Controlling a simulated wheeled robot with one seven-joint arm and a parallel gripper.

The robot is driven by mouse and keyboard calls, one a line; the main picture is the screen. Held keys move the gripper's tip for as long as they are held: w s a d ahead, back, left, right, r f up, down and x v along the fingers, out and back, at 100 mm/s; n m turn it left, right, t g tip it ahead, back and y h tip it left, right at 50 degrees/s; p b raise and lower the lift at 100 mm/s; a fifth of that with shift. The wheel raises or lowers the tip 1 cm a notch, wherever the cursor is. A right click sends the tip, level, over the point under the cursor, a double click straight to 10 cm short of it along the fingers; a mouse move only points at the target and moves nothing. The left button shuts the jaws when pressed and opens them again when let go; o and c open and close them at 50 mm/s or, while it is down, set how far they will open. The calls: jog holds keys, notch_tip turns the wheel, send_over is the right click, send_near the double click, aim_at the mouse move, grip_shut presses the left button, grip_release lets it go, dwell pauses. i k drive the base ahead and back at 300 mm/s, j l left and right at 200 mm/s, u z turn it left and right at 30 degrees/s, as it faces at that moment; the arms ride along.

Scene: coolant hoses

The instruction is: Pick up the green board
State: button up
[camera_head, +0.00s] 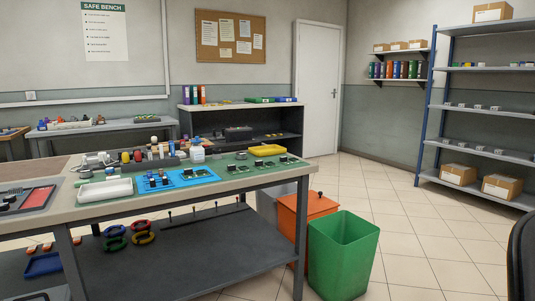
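Small green boards with dark components lie in a row on the green mat (225,180) at the right part of the workbench: a left one (238,169), a middle one (263,164) and a right one (288,159). Other small board-like pieces with dark parts lie on a blue mat (178,180) to their left. They are too small here to tell details, and I cannot tell which one is the task's green board. My gripper is not in view.
The workbench (265,184) also holds a white tray (106,190), a yellow case (267,150) and several bottles. An orange bin (312,207) and a green bin (342,255) stand at its right end. Shelving (480,113) stands far right. The tiled floor (420,230) between is clear.

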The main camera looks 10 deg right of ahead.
aim_at(283, 159)
jog(key=i+l, duration=0.15)
jog(key=i, duration=0.3)
jog(key=i+l+u, duration=0.1)
jog(key=i, duration=0.35)
jog(key=i+l, duration=0.2)
jog(key=i, duration=0.25)
